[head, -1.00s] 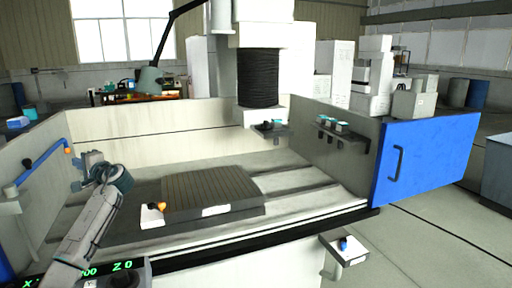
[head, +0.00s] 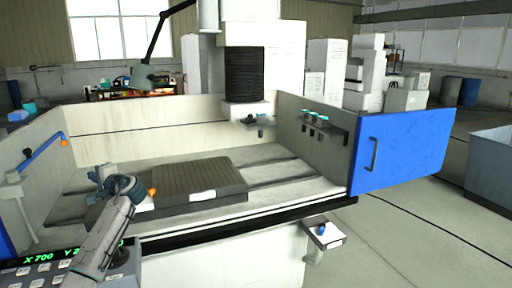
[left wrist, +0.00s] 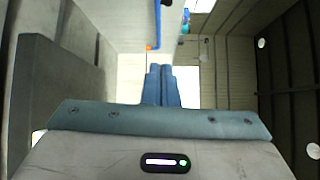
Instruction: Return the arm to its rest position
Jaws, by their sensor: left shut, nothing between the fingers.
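My left arm comes in from the lower left of the head view. Its gripper (head: 103,175) is over the left part of the machine's work tank, left of the dark grooved block (head: 195,178). In the left wrist view the two blue fingers (left wrist: 161,86) lie side by side, closed, with nothing seen between them. I cannot tell the exact gap between the gripper and the block. My right gripper is not in view.
The tank's left wall carries a blue pipe (head: 42,148) with an orange tip. A control panel (head: 40,262) with green digits stands beside my forearm. A blue door (head: 405,150) is at right, and a small tray (head: 325,240) juts out in front. Open floor lies right.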

